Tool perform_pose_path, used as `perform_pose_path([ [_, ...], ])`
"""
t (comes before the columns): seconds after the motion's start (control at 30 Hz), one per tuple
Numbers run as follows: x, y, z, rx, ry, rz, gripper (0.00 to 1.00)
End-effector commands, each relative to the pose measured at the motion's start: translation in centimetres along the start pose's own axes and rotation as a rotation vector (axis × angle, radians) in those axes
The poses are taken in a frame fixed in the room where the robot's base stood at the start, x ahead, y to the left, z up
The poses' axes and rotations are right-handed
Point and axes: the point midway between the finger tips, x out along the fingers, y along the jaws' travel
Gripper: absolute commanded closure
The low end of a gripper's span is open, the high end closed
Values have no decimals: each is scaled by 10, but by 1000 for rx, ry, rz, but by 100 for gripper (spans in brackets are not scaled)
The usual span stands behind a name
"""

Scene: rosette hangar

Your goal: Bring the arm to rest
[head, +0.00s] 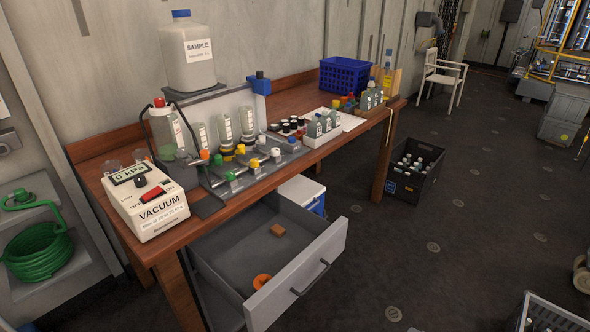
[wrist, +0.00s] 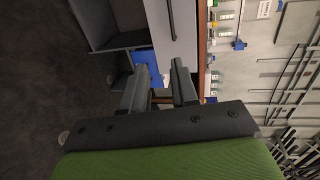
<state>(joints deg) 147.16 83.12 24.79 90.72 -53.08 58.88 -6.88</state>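My gripper (wrist: 162,72) shows in the wrist view, with its two dark fingers apart and nothing between them. It is open and empty. Beyond the fingers lie the bench's grey open drawer (wrist: 173,20) and something blue (wrist: 148,62), seen sideways. The fingers look clear of the bench, though the distance is hard to judge. The head view shows no part of my arm or gripper.
In the head view the drawer (head: 322,262) juts out from the wooden bench (head: 204,226), with two orange pieces inside. The bench holds a vacuum unit (head: 145,203) and bottles. A black crate (head: 408,184) stands on the floor. Open floor lies to the right.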

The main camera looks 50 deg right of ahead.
Motion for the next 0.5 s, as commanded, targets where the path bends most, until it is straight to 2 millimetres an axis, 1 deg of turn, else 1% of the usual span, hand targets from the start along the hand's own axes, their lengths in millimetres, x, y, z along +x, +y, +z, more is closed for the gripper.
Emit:
perform_pose_path([
  [0.03,6,-7,-1,-5,-31,19,71],
  [0.27,28,-29,-3,-10,-147,109,71],
  [0.37,41,-42,-2,-17,-212,163,71],
  [0.5,66,-68,0,-42,-328,269,71],
])
